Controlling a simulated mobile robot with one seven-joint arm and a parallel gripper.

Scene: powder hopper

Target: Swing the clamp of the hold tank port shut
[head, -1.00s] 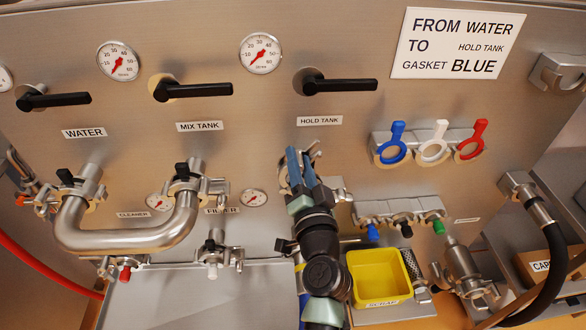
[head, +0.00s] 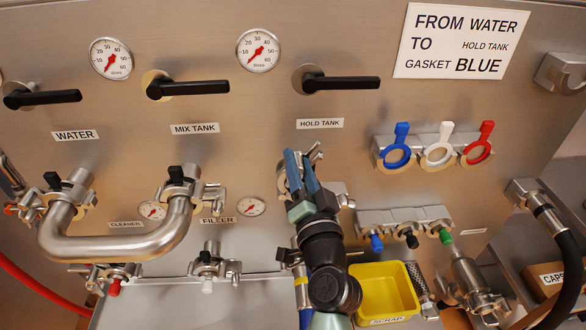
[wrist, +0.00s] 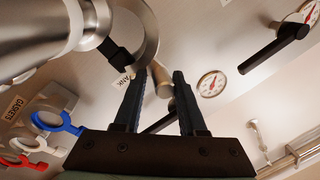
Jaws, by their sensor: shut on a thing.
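The hold tank port (head: 284,182) is on the steel panel below the HOLD TANK label (head: 320,124), largely hidden behind my gripper. Its metal clamp (head: 314,156) shows beside the fingertips at the upper right of the port. My gripper (head: 297,156) reaches up from below, its two blue-grey fingers at the clamp, shut on it. In the wrist view the fingers of my gripper (wrist: 158,78) stand slightly apart, and a pale rounded part (wrist: 162,82) shows between them. The exact contact and how far the clamp is swung cannot be told.
The hold tank valve handle (head: 340,83) is above the port. A U-shaped pipe (head: 120,243) joins the water and mix tank ports at left. Blue (head: 397,150), white and red gaskets hang at right. A yellow scrap bin (head: 384,290) stands below right.

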